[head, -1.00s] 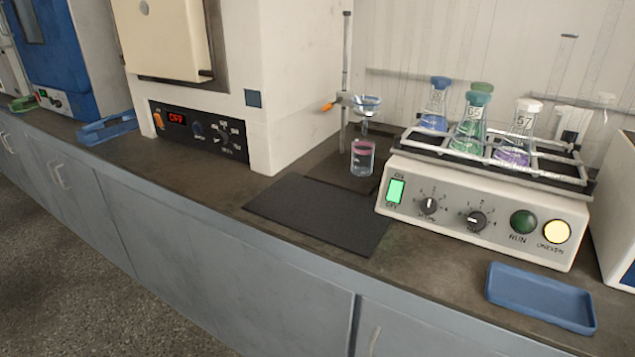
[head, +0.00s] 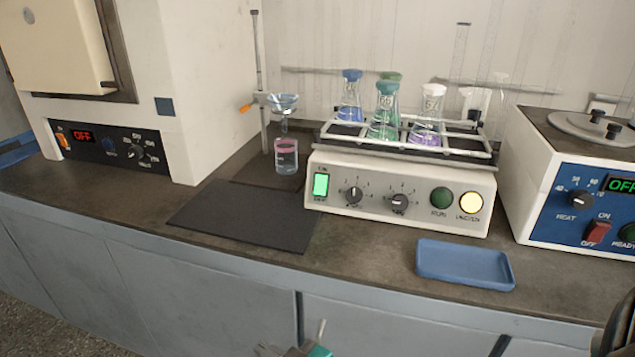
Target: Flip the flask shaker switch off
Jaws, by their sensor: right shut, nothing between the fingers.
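The flask shaker (head: 400,185) is a white box on the bench right of centre, with knobs and two round lamps on its front. Its rocker switch (head: 320,185) is at the left end of the panel and glows green. The right lamp glows pale yellow; the green RUN lamp looks dark. Flasks with blue, green and white caps stand in the rack on top. My right gripper (head: 285,350) is only partly in view at the bottom edge, low in front of the cabinets and well away from the switch. It is shut and empty. My left gripper is out of view.
A blue tray (head: 465,265) lies in front of the shaker. A black mat (head: 243,215) lies to its left, with a beaker (head: 286,158) and funnel stand behind. A blue-fronted heater unit (head: 560,215) is on the right, an oven (head: 180,100) on the left.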

